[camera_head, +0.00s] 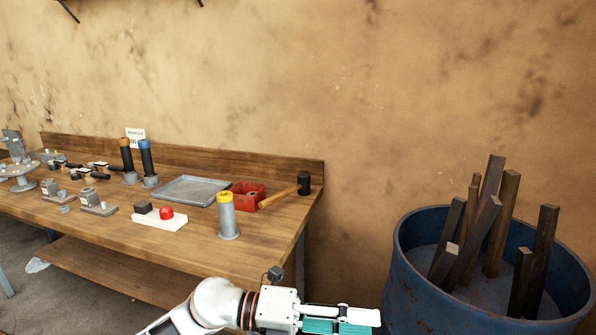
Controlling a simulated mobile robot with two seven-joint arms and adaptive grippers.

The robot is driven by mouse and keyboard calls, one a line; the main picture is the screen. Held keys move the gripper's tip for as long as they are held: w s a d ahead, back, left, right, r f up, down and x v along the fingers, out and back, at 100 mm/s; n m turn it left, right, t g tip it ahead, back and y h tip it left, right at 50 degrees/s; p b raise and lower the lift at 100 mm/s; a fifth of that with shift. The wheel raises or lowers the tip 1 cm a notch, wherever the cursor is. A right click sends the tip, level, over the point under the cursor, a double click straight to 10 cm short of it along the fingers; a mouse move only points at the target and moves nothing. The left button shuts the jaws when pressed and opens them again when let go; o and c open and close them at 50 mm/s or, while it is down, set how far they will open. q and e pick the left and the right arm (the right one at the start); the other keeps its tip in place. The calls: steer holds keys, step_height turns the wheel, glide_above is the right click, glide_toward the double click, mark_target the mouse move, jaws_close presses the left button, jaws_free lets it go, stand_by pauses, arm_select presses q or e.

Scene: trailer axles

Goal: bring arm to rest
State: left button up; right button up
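My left arm comes in along the bottom edge of the head view, white with dark and orange rings. Its gripper (345,318) points right, in front of the workbench (180,225) and left of the blue barrel (420,285). A teal part shows at the gripper, cut off by the bottom edge. I cannot tell whether the fingers are open or shut. The gripper appears apart from the bench and the barrel. My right gripper is out of view.
The bench carries a grey tray (190,191), a red box (246,196), a mallet (303,184), a grey cylinder with a yellow top (227,216), a white block with a red button (165,214) and several metal fixtures. Wooden beams (490,220) stick up from the barrel.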

arm_select(q)
steer(key=w+a+f+n+t+y, duration=0.3)
steer(key=a+f+n+t, duration=0.35)
steer(key=n, duration=0.65)
steer(key=w+a+f+n+t+y, duration=0.2)
steer(key=w+a+f+n+t, duration=0.15)
steer(key=a+n+t, duration=0.65)
steer(key=s+a+f+n+g+y, duration=0.1)
steer(key=s+a+f+n+y, duration=0.2)
steer(key=s+f, duration=0.3)
steer(key=s+a+f+n+g+y, duration=0.2)
steer(key=s+a+f+n, duration=0.3)
steer(key=f, duration=0.6)
steer(key=s+a+f+n+g+y, duration=0.1)
steer(key=s+a+f+n+y, duration=0.3)
steer(key=f, duration=0.5)
steer(key=s+a+n, duration=0.1)
steer(key=s, duration=0.1)
steer(key=shift+s+a+f+n, duration=0.3)
steer(key=shift+a, duration=0.1)
